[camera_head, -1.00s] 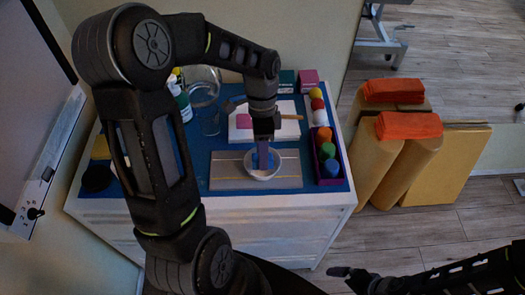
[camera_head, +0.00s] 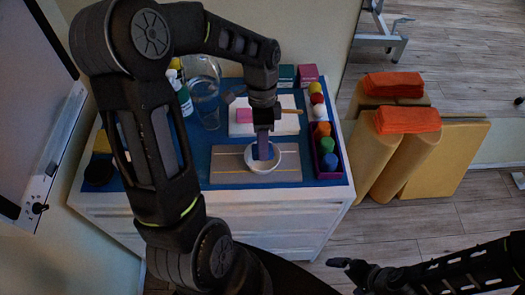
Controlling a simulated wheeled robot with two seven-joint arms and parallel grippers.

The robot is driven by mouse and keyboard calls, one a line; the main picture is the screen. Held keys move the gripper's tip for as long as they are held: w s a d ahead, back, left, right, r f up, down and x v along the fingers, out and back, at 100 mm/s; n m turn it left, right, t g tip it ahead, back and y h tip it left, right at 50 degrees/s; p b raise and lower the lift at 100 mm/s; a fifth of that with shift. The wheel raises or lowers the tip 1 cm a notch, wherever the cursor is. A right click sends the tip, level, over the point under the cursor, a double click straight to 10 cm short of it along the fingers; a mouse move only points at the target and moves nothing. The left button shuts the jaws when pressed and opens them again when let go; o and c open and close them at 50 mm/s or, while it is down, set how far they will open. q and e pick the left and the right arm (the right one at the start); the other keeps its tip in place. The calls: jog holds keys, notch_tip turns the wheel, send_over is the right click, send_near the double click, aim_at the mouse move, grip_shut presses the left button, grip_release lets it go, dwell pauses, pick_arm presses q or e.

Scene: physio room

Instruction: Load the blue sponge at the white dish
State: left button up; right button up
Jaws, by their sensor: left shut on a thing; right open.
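The white dish (camera_head: 279,162) is a round bowl on a grey striped mat (camera_head: 230,170) on the blue cabinet top. My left gripper (camera_head: 263,139) points down over the dish. It is shut on the blue sponge (camera_head: 263,151), a blue-violet upright piece whose lower end is inside the dish's outline. I cannot tell whether the sponge touches the bottom of the dish. My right gripper (camera_head: 346,265) is open and empty, low at the right, away from the cabinet over the floor.
A purple tray (camera_head: 342,166) of coloured balls stands right of the mat. Behind the dish is a white board (camera_head: 285,124) with a pink block (camera_head: 245,116). A glass jug (camera_head: 206,98) and bottles stand left. Bolsters with orange towels (camera_head: 408,119) stand on the floor at right.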

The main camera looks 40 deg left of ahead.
pick_arm(q)
jog(key=shift+r+p, duration=1.55)
jog(key=shift+r, duration=0.7)
jog(key=shift+c, duration=0.2)
dwell(0.5)
notch_tip(320, 180, up, 4)
jog(key=p, duration=0.3)
dwell(0.8)
jog(key=shift+w+n, duration=0.2)
jog(key=shift+n, duration=0.7)
jog(key=w+d+r+n+t, duration=0.1)
jog(key=w+d+n, duration=0.3)
jog(key=w, duration=0.3)
jog(key=w+d+r+n+t+h, duration=0.1)
jog(key=w+d+n, duration=0.3)
jog(key=w, duration=0.3)
jog(key=shift+d+t, duration=0.3)
jog(key=shift+d, duration=0.25)
